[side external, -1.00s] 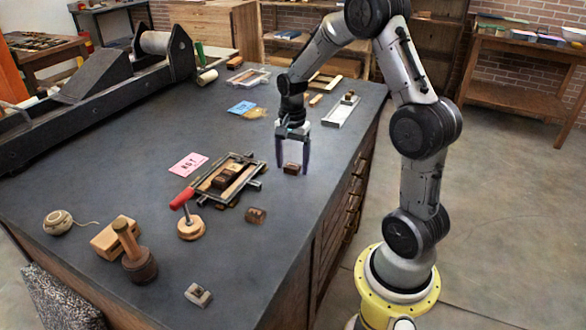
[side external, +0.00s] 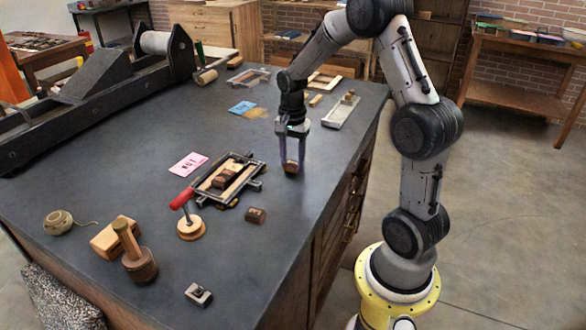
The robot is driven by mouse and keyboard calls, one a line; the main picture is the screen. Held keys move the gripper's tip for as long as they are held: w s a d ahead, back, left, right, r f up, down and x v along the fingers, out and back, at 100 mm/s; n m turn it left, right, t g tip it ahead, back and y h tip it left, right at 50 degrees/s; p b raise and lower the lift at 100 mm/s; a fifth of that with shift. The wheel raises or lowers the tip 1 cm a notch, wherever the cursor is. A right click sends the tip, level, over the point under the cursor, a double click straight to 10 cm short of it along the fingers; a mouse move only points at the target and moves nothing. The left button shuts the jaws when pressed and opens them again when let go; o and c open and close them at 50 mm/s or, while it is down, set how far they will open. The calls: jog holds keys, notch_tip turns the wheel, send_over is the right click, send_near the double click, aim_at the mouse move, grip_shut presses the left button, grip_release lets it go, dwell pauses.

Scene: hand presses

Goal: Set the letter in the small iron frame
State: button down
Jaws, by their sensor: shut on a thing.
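My gripper (side external: 291,160) points straight down over the right part of the dark table and is shut on a small brown letter block (side external: 291,167). The block is at or just above the table top; I cannot tell if it touches. The small iron frame (side external: 241,193) lies to the left of my gripper, with pale wooden strips and a brown block (side external: 222,180) inside it. Another loose brown letter block (side external: 256,215) lies on the table just below the frame. The letter faces are too small to read.
A wooden mallet (side external: 137,258), a wooden block (side external: 112,238), a ball of string (side external: 58,222) and a small metal piece (side external: 198,294) are nearer. A metal tray (side external: 341,112) lies behind my gripper.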

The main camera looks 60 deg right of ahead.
aim_at(294, 164)
jog(key=shift+r, duration=2.15)
jog(key=shift+s+a+m, duration=0.2)
jog(key=shift+s+m, duration=0.15)
jog(key=shift+m, duration=0.15)
jog(key=w+a+r, duration=0.1)
jog(key=a+r, duration=0.4)
jog(key=a, duration=0.3)
jog(key=a+r, duration=0.5)
jog(key=a, duration=0.4)
jog(key=shift+n, duration=0.3)
jog(key=w+f, duration=0.3)
jog(key=w, duration=0.1)
jog(key=w+f, duration=0.3)
jog(key=w, duration=0.1)
jog(key=w+f, duration=0.3)
jog(key=w, duration=0.2)
jog(key=shift+d, duration=0.35)
jog(key=shift+w+f, duration=0.15)
jog(key=shift+f, duration=0.8)
jog(key=shift+w+f, duration=0.15)
jog(key=shift+f, duration=0.75)
